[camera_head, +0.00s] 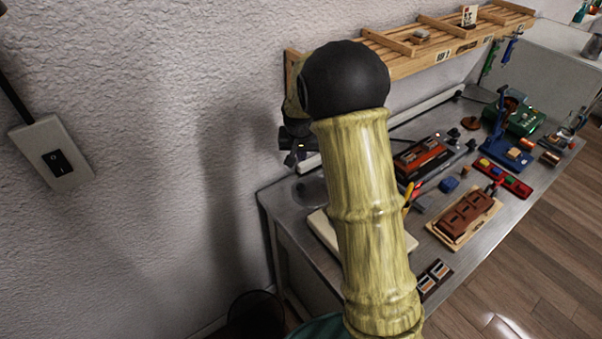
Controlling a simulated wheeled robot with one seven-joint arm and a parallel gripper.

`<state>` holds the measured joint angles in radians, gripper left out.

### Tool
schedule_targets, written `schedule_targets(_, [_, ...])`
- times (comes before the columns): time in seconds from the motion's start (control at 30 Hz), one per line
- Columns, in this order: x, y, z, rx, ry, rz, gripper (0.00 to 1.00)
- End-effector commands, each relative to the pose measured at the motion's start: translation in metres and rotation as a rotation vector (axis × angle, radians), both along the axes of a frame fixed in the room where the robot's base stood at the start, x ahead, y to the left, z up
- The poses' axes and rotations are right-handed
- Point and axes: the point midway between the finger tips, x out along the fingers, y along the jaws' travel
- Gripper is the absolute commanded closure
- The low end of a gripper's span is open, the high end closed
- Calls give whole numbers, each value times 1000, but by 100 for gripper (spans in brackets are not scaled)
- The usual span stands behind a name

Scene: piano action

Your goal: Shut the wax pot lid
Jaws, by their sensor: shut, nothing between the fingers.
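A green unit (525,121) with a round coppery top stands at the far right end of the bench; it may be the wax pot, but it is too small to be sure. I cannot make out a lid or whether it is open. My arm's large pale-green, ribbed link and black joint fill the middle of the view. My gripper (294,158) shows small and dark at the left of the arm, near the wall and above the bench's left end. It is shut and empty, partly hidden by the arm, and far from the green unit.
The metal bench (510,215) holds a brown block on a wooden board (465,217), a red tray (503,178), a blue press (508,150) and a dark red-topped device (422,157). A wooden shelf (420,67) runs above. Wooden floor lies at right.

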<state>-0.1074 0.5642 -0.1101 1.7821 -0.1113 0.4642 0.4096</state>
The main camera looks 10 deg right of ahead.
Motion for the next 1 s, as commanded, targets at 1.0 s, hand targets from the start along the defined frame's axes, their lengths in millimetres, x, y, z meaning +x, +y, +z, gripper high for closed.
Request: schedule_targets(1.0, [-17,5,-66,-1,-1,1,100])
